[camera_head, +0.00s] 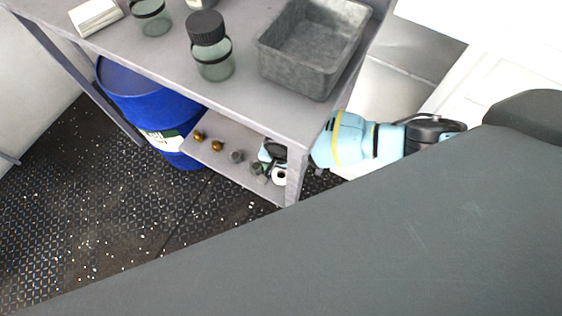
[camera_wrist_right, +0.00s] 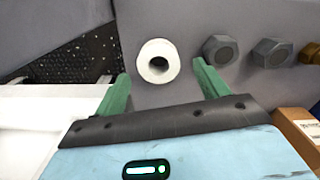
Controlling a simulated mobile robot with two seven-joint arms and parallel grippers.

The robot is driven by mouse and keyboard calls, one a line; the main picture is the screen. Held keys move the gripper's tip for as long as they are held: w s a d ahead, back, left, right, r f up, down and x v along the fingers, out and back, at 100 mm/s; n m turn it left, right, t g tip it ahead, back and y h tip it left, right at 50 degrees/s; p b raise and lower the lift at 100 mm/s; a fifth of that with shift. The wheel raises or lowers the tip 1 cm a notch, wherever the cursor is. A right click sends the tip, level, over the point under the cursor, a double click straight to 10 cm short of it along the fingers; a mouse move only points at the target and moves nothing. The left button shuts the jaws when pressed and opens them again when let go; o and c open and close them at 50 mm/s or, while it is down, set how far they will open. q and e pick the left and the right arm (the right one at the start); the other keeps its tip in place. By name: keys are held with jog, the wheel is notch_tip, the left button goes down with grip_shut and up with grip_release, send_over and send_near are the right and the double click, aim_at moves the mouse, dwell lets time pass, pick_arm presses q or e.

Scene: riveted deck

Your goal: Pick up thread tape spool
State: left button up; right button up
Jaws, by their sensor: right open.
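The thread tape spool is a white ring with a dark hole. In the head view the spool (camera_head: 279,171) sits on the lower shelf (camera_head: 222,162) of the grey bench, near the right front leg. In the right wrist view the spool (camera_wrist_right: 145,70) lies ahead of and between the two green fingers. My right gripper (camera_head: 264,168) reaches in under the bench top, partly hidden by the bench leg. In the right wrist view my right gripper (camera_wrist_right: 162,84) is open, with nothing held. My left gripper is not in view.
Grey hex pieces (camera_wrist_right: 220,50) stand in a row right of the spool, with brass ones (camera_head: 217,146) farther along. A cardboard box (camera_wrist_right: 300,128) is at the wrist view's lower right. A blue drum (camera_head: 150,105) stands behind the shelf. A metal bin (camera_head: 290,70) rests on the bench top.

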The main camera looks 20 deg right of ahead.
aim_at(282, 173)
notch_tip(282, 173, down, 2)
jog(key=shift+d+f+b, duration=0.1)
jog(key=shift+f+b, duration=0.1)
jog(key=shift+b, duration=0.15)
jog(key=shift+f, duration=0.2)
jog(key=shift+c, duration=0.2)
jog(key=c, duration=1)
jog(key=shift+r, duration=0.1)
notch_tip(282, 173, up, 10)
jog(key=p, duration=0.3)
jog(key=shift+p, duration=0.35)
